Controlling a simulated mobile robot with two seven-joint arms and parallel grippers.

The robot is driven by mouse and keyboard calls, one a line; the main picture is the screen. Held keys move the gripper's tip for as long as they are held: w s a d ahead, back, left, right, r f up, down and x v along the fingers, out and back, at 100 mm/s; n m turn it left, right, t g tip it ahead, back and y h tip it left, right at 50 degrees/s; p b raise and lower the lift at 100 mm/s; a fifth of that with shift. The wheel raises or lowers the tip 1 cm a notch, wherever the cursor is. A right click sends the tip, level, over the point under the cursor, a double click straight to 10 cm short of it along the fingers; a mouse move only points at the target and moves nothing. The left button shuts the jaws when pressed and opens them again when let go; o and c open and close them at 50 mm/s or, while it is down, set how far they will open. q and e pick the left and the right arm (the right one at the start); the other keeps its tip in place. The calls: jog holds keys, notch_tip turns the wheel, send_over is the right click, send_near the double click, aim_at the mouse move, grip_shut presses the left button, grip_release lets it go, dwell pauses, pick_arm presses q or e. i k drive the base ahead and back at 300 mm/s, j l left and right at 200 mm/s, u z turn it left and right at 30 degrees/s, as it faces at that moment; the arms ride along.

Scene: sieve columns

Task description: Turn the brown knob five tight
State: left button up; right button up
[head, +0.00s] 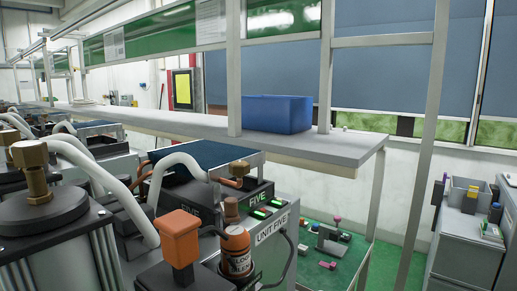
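The nearest unit carries the labels FIVE (177,197) and UNIT FIVE (272,229). An orange-brown block-shaped knob (180,238) stands upright on a short stem at the front of it. A small brown cylinder (231,207) stands behind that, above an orange bottle-like cylinder (237,252) with a label. A brass-brown knob (30,156) sits on a stem over a dark round lid (40,214) at the left. I cannot tell which of these is brown knob five, nor how tight any is. Neither of my grippers is in view.
White curved hoses (178,160) arch between the units. A long pale shelf (300,144) with a blue bin (277,114) and grey uprights (428,140) stands behind. Small parts lie on a green surface (345,262) at lower right. A grey cabinet (465,245) stands at far right.

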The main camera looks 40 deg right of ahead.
aim_at(239, 169)
jog(key=l, duration=1)
jog(key=i+l, duration=0.15)
jog(key=l, duration=0.9)
